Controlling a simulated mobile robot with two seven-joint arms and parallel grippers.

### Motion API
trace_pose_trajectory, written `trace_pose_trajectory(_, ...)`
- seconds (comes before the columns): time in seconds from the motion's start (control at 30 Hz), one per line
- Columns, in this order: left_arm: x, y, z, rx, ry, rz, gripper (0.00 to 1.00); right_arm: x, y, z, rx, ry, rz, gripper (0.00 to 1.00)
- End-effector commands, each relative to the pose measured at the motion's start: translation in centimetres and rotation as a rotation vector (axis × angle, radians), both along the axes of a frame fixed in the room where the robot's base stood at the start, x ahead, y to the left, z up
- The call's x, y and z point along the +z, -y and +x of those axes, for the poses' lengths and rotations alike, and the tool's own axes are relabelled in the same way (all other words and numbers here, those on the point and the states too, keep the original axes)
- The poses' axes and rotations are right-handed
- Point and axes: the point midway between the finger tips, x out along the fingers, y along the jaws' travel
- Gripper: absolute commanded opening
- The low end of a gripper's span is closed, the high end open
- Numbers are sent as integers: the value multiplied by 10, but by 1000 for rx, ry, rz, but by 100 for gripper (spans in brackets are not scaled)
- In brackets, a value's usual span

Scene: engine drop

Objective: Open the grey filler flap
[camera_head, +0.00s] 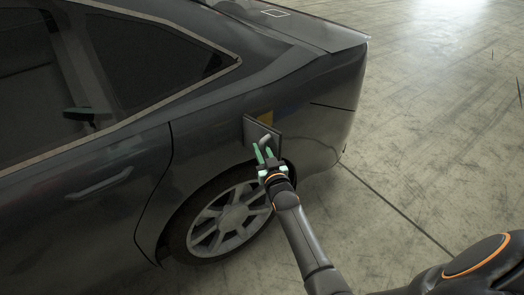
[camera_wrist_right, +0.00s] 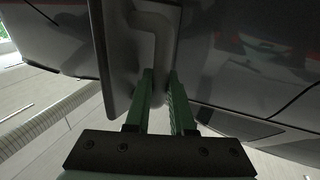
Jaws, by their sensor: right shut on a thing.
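The grey filler flap (camera_head: 251,132) is on the dark car's rear side, above the rear wheel. It stands ajar, angled out from the body, with a yellowish patch (camera_head: 266,118) showing behind its upper edge. A bent grey handle (camera_head: 266,139) sticks out from its face. My right gripper (camera_head: 264,151) has its green fingers at the handle's lower end and is shut on it. In the right wrist view the flap (camera_wrist_right: 117,65) is at left of centre, and the handle (camera_wrist_right: 158,38) runs down between the fingertips of the gripper (camera_wrist_right: 160,76). My left gripper is not in view.
The dark car (camera_head: 100,225) fills the left side, with its rear wheel (camera_head: 230,222) just below the flap. The rear bumper (camera_head: 322,140) lies to the right. The concrete floor (camera_head: 440,130) beyond it is clear.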

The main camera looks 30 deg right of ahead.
Motion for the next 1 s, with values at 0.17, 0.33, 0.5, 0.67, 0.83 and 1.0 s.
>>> trace_pose_trajectory(0.17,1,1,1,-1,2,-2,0,3,0,1,-3,5,-2,0)
trace_pose_trajectory(0.33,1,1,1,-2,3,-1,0,3,0,1,-3,6,-2,0)
trace_pose_trajectory(0.5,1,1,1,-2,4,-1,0,3,1,1,-4,6,-1,29)
trace_pose_trajectory(0.67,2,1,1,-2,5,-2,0,2,1,1,-4,4,-1,32)
trace_pose_trajectory(0.83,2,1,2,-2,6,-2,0,1,1,1,-3,2,0,32)
trace_pose_trajectory(1.0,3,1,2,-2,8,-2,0,1,1,0,-3,1,-1,32)
